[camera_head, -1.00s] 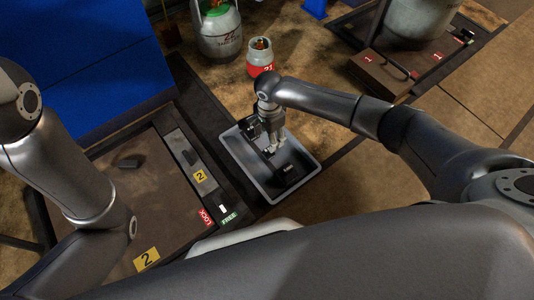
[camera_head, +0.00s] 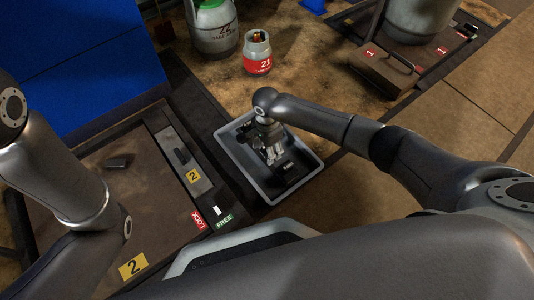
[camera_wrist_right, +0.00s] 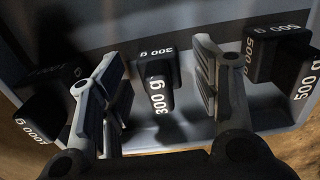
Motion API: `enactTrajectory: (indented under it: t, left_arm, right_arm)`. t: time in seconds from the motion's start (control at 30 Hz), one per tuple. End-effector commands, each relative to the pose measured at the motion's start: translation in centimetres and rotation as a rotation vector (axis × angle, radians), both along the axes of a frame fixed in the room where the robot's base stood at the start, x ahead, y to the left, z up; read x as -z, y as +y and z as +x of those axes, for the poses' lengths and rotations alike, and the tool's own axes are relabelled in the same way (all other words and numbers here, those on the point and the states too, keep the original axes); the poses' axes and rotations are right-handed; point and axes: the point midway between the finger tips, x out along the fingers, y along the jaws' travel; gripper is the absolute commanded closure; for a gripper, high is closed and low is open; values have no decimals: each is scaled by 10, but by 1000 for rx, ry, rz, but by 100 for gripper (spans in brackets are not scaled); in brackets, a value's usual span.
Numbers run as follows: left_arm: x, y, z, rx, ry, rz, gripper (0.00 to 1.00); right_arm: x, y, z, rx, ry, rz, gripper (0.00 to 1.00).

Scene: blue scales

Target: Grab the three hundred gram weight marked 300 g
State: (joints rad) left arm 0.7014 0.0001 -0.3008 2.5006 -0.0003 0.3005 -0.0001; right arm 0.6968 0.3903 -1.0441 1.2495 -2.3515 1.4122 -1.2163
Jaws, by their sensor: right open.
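The black weight marked 300 g (camera_wrist_right: 157,82) is in the middle of the right wrist view, inside the grey tray (camera_head: 312,160). My right gripper (camera_wrist_right: 155,85) is open, with one finger on each side of this weight. Both fingers look apart from it in that view. In the head view my right gripper (camera_head: 274,157) points down into the tray and hides part of what lies there. My left arm shows at the left of the head view, but its gripper is not seen.
A weight marked 500 g (camera_wrist_right: 280,55) stands right of the 300 g weight, and one marked 1000 g (camera_wrist_right: 40,118) stands left. A scale platform (camera_head: 90,205) lies left of the tray. A gas bottle marked 21 (camera_head: 257,54) stands behind it.

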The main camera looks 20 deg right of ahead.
Motion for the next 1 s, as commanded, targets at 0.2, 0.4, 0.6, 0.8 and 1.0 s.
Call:
enactTrajectory:
  t: [0.2,0.4,0.6,0.8,1.0]
  left_arm:
    - [2,0,0,0,0,0,100]
    - [2,0,0,0,1,0,100]
    - [2,0,0,0,1,0,100]
    - [2,0,1,0,2,0,100]
    - [0,0,1,0,2,0,100]
  right_arm:
    - [2,0,0,0,0,0,43]
    - [2,0,0,0,0,0,62]
    - [2,-1,0,0,0,-1,88]
    - [2,0,1,0,-1,0,100]
    - [0,0,1,0,-1,-1,100]
